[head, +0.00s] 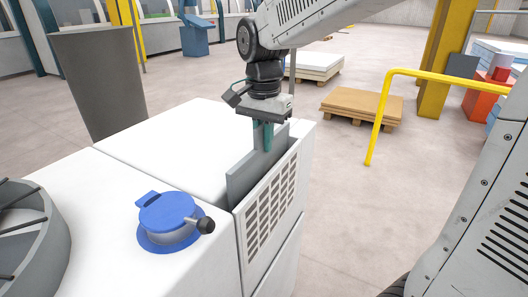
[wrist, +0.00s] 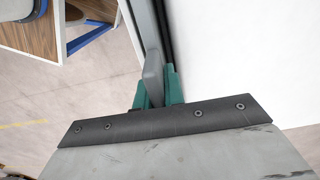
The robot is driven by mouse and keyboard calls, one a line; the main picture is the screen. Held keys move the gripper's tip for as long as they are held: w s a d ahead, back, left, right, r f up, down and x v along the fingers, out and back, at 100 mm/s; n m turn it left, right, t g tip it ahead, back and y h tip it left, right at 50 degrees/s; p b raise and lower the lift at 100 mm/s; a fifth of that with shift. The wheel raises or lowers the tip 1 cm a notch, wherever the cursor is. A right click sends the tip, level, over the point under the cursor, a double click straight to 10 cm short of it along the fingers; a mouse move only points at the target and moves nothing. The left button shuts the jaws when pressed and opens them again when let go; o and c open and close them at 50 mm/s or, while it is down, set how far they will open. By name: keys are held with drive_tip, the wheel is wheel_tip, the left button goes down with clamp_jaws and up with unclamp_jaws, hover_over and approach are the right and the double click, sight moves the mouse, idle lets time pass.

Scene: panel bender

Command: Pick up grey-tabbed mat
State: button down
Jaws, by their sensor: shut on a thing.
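The grey-tabbed mat (head: 243,176) is a flat grey panel standing upright at the right edge of the white cabinet's top, just behind a slotted grille (head: 270,205). Its upper part shows above the cabinet; its lower part is hidden behind the grille. My gripper (head: 263,138) points down at it with teal fingers shut on its grey tab. In the wrist view the tab (wrist: 153,75) sits between the two teal fingers of my gripper (wrist: 158,92).
The white cabinet (head: 160,140) carries a blue-lidded filler cap (head: 168,212) and a grey round rim (head: 50,245) at left. A tall grey bin (head: 98,85) stands behind. A yellow rail (head: 376,125) and pallets (head: 360,104) stand right. The floor between is clear.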

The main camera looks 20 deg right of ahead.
wheel_tip(320, 180, up, 28)
drive_tip(key=shift+f, duration=0.2)
idle(0.4)
idle(0.5)
